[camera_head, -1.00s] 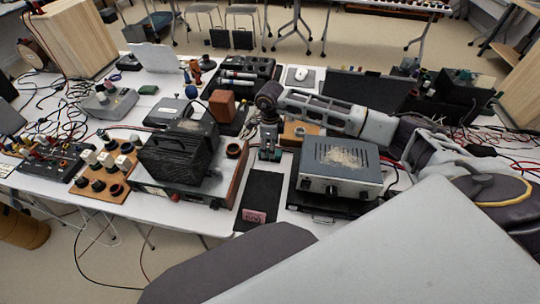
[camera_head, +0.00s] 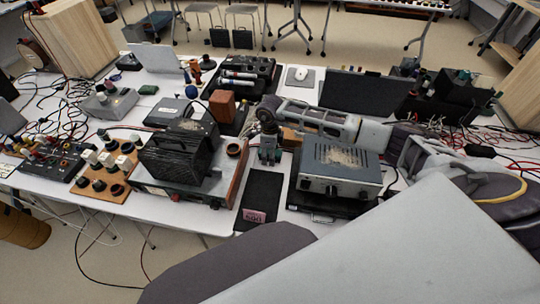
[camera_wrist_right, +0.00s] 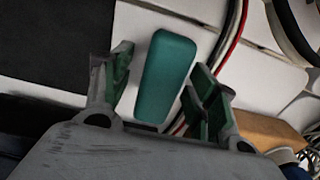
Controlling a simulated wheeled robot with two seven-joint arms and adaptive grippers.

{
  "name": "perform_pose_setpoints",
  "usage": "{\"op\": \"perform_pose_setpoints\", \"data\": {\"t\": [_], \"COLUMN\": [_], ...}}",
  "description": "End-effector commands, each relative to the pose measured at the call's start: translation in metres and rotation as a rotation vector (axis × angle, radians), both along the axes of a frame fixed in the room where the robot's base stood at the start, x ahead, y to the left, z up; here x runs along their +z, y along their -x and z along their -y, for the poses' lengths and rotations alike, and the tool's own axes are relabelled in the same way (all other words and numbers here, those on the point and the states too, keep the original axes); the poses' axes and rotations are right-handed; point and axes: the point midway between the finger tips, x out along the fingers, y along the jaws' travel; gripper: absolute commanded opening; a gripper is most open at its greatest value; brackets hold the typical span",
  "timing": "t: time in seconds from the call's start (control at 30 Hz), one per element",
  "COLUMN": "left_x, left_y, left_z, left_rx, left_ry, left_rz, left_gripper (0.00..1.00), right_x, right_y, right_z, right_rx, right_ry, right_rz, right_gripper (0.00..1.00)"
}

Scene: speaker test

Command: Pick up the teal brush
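The teal brush (camera_wrist_right: 166,75) is a smooth, rounded block on the white table top in the right wrist view. In that view it lies between the two fingers of my right gripper (camera_wrist_right: 163,68). The fingers are apart, with a narrow gap visible on each side of the brush. My left gripper is not in view.
A grey metal box (camera_head: 338,172) stands just right of the gripper. A black ribbed unit (camera_head: 178,153) on a wooden-sided instrument stands to the left. A dark mat (camera_head: 262,190) with a pink label lies in front. Cables and a wooden block (camera_wrist_right: 268,131) are close by.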

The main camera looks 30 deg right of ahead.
Motion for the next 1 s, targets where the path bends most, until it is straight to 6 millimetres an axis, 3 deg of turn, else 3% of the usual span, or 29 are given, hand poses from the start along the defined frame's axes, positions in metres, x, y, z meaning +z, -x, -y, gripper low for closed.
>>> {"op": "perform_pose_setpoints", "data": {"t": [0.07,0.37,0.77,1.0], "left_x": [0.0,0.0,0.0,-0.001], "left_y": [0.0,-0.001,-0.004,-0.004], "left_z": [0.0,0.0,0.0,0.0], "left_rx": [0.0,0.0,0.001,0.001], "left_ry": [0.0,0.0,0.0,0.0], "left_rz": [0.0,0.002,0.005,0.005], "left_gripper": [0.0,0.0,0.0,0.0], "right_x": [0.0,0.0,0.005,0.028], "right_y": [0.0,0.0,-0.001,-0.001], "right_z": [0.0,0.0,0.0,0.0], "right_rx": [0.0,0.0,0.0,0.0], "right_ry": [0.0,0.0,0.0,0.0], "right_rz": [0.0,0.0,0.001,0.004], "right_gripper": [0.49,0.1,0.08,0.08]}}
